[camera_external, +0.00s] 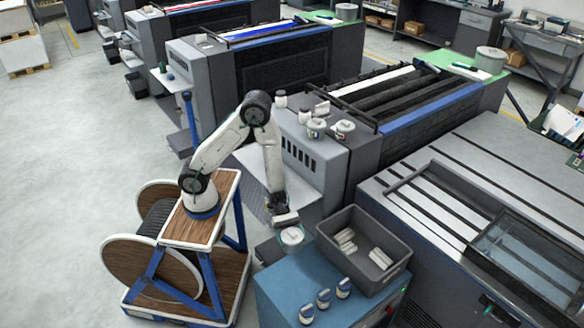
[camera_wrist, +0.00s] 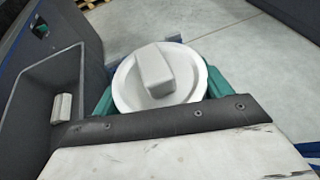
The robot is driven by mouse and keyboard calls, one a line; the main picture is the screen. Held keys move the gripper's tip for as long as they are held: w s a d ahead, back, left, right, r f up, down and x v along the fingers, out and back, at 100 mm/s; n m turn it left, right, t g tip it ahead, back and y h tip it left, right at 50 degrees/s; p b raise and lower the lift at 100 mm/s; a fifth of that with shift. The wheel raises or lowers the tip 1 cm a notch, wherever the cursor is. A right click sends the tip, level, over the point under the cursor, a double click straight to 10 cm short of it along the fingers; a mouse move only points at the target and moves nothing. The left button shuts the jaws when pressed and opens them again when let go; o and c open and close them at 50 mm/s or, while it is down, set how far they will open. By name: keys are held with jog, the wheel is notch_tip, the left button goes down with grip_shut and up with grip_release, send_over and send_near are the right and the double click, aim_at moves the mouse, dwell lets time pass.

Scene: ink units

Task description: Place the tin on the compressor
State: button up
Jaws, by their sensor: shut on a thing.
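A round white tin (camera_external: 292,237) with a raised block-shaped handle on its lid is held by my gripper (camera_external: 286,219). In the wrist view the tin (camera_wrist: 190,72) sits upright-looking between the teal fingers of my gripper (camera_wrist: 160,88), which is shut on it. The blue compressor (camera_external: 285,285) stands at the bottom middle of the external view. The tin shows at its back left corner; I cannot tell whether it touches the top or hangs above it. The underside of the tin is hidden.
A dark grey crate (camera_external: 333,262) with several white pieces stands on the compressor's right part; it also shows in the wrist view (camera_wrist: 75,78). Several small white-and-blue bottles (camera_external: 323,298) stand along the front. Blue top between them is clear. A printing press (camera_external: 350,160) rises behind.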

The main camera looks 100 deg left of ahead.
notch_tip(320, 180, down, 18)
jog(key=shift+r, duration=0.2)
dwell(0.4)
jog(key=shift+f, duration=0.2)
jog(key=o, duration=1.3)
